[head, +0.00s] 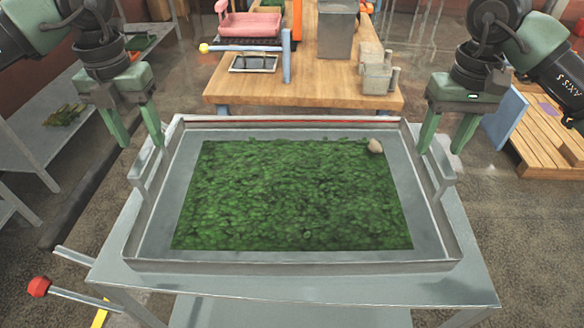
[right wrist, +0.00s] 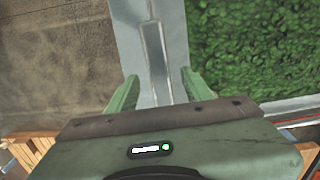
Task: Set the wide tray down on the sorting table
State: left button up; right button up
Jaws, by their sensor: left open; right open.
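The wide tray (head: 290,262) is a grey metal tray with raised walls and a handle on each side. It rests level on the grey metal sorting table (head: 300,287) in the head view. Green leaves (head: 290,195) cover its floor, with a pale lump (head: 375,146) at the far right corner. My left gripper (head: 142,146) is open above the far end of the left handle (head: 146,168). My right gripper (head: 443,150) is open above the right handle (head: 440,165). In the right wrist view, its open fingers (right wrist: 158,90) stand either side of the handle (right wrist: 157,60).
A wooden workbench (head: 300,92) with a pink scale, a tablet and metal containers stands behind the table. A grey shelf with leaves (head: 65,115) is at the left. A wooden pallet (head: 545,135) lies at the right. A red-knobbed lever (head: 39,287) sticks out at the front left.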

aim_at(151, 164)
pick_arm(q)
jog(key=shift+s, duration=0.25)
pick_arm(e)
jog(key=shift+s, duration=0.25)
pick_arm(q)
jog(key=shift+w+f, duration=0.1)
jog(key=shift+f, duration=3.75)
pick_arm(e)
jog(key=shift+w+f, duration=0.1)
jog(key=shift+f, duration=3.75)
pick_arm(q)
grip_shut()
pick_arm(e)
grip_shut()
pick_arm(q)
jog(key=shift+a+r, duration=0.1)
